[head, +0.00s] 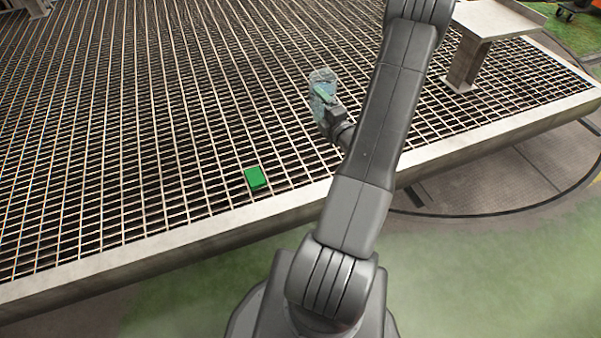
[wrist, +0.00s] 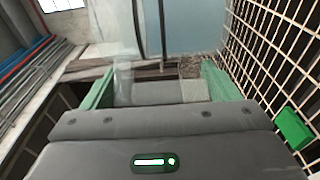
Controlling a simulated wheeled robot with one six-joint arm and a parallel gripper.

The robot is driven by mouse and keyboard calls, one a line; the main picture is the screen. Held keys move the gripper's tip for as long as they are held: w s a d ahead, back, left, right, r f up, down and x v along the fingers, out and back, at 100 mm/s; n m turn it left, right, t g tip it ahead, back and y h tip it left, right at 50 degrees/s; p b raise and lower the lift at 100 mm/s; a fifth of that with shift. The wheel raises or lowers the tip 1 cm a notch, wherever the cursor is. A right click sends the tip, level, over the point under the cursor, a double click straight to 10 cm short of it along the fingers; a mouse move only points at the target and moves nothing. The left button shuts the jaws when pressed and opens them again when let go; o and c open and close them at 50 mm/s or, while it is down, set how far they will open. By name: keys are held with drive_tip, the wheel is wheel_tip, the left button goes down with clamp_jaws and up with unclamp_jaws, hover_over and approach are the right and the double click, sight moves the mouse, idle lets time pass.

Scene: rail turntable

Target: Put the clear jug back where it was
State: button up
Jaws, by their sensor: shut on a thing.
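The clear jug (head: 321,78) is a see-through, faintly bluish vessel at the end of my arm in the head view. My gripper (head: 324,95) is shut on it, with a green finger showing against its side. In the wrist view, my gripper's two green fingers (wrist: 158,86) stand apart with the jug's clear wall (wrist: 124,82) faintly visible between them. The jug's outline is hard to make out there. It shows over the metal grating (head: 130,110); I cannot tell its height above it.
A green block (head: 255,179) lies on the grating near its front edge, and also shows at the right of the wrist view (wrist: 293,128). A grey raised stand (head: 490,22) is at the back right. Much of the grating to the left is clear.

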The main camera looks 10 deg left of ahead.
drive_tip(key=s+a+f+n+g+y+b, duration=0.1)
drive_tip(key=f+b, duration=0.3)
drive_tip(key=f, duration=0.4)
drive_tip(key=s+a+f+g+y+b, duration=0.1)
drive_tip(key=f+b, duration=0.3)
drive_tip(key=f, duration=0.4)
drive_tip(key=s+a+f+n+g+b, duration=0.1)
drive_tip(key=a+f+b, duration=0.1)
drive_tip(key=f+b, duration=0.3)
drive_tip(key=shift+a+f+n+y, duration=0.15)
drive_tip(key=shift+f+y, duration=0.05)
drive_tip(key=shift+f, duration=0.55)
drive_tip(key=shift+a+f+n+y, duration=0.15)
drive_tip(key=shift+f+y, duration=0.05)
drive_tip(key=shift+f, duration=0.55)
drive_tip(key=shift+f, duration=0.25)
drive_tip(key=o, duration=1.3)
drive_tip(key=shift+r, duration=0.2)
drive_tip(key=p+v, duration=0.2)
drive_tip(key=v, duration=1)
drive_tip(key=shift+p, duration=0.3)
